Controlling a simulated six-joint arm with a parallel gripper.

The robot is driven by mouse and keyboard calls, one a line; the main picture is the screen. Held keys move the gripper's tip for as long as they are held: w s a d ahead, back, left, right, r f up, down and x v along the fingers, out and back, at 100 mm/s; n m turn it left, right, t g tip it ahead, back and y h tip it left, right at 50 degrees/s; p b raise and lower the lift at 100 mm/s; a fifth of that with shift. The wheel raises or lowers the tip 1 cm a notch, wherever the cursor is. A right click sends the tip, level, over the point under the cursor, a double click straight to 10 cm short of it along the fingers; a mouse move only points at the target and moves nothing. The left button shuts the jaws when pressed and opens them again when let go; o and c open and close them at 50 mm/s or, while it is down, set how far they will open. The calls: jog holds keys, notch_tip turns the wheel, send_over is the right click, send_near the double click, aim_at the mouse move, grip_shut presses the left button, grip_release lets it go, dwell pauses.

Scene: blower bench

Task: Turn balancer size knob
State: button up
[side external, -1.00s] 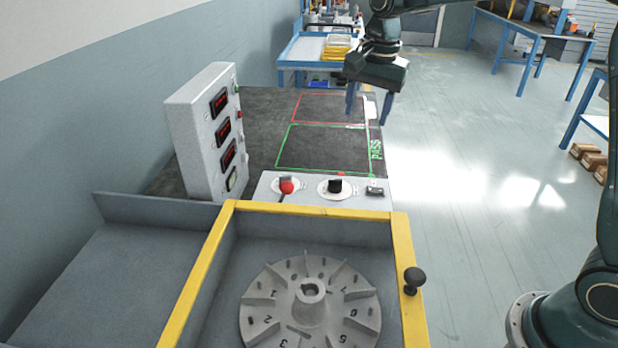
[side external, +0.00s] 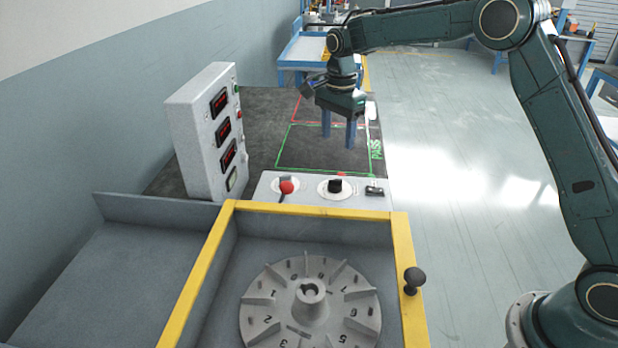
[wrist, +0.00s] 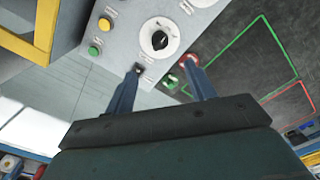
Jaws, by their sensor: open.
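The black knob (side external: 335,186) sits on a round white dial on the grey control panel (side external: 266,190). In the wrist view the knob (wrist: 159,40) shows at the top centre, its dial markings too small to read. My gripper (side external: 338,138) is open and empty, pointing down above the dark bench, behind the knob in the side view. In the wrist view my gripper's spread fingers (wrist: 162,68) appear just below the knob in the picture. No contact with the knob shows.
A red-balled lever (side external: 286,187) stands left of the knob, and a small black switch (side external: 375,190) is right of it. A display cabinet (side external: 200,130) rises at the left. A finned rotor (side external: 310,310) lies inside the yellow-edged enclosure (side external: 403,250) in front.

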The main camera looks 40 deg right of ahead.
aim_at(335, 184)
notch_tip(335, 184, down, 14)
jog(key=shift+r, duration=0.25)
dwell(0.5)
jog(key=c, duration=1)
jog(key=shift+n, duration=0.4)
jog(key=n, duration=0.3)
jog(key=shift+n, duration=2.1)
